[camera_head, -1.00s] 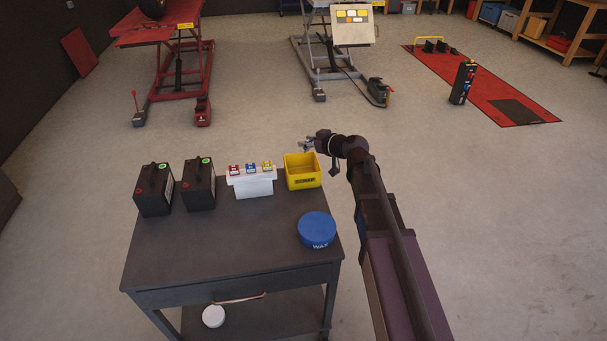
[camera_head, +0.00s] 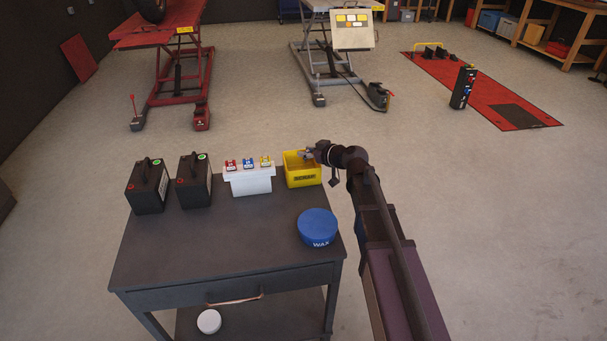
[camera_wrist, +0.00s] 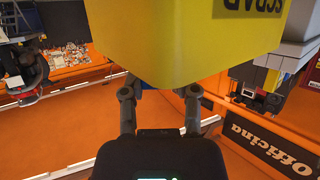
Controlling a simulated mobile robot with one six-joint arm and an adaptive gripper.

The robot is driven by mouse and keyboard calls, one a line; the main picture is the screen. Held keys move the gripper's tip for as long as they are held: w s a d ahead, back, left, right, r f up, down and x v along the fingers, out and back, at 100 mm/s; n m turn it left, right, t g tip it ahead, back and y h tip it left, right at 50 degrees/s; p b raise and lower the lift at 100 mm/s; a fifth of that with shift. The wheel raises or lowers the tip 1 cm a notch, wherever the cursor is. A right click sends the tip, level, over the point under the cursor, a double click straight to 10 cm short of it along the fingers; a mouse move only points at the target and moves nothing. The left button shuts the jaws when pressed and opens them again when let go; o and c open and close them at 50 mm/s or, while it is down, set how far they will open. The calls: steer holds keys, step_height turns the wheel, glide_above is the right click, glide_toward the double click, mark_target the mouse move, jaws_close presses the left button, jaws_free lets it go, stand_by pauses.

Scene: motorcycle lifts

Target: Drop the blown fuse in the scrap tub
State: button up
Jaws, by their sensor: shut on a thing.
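The yellow scrap tub (camera_head: 303,180) stands at the back right of the dark cart top. In the wrist view its wall (camera_wrist: 180,45), with upside-down lettering, fills the top middle. My gripper (camera_head: 307,154) is at the tub's right side, with its tip over the tub's opening at rim height. In the wrist view its two fingers run up behind the tub wall, so the fingertips are hidden. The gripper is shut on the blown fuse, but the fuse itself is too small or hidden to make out.
A white holder (camera_head: 248,182) with red, blue and yellow pieces stands left of the tub. Two black batteries (camera_head: 148,188) stand further left. A blue wax tin (camera_head: 318,226) is in front of the tub. The cart top (camera_head: 210,245) is clear at front left.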

stand_by(0.3)
steer(key=o, duration=0.8)
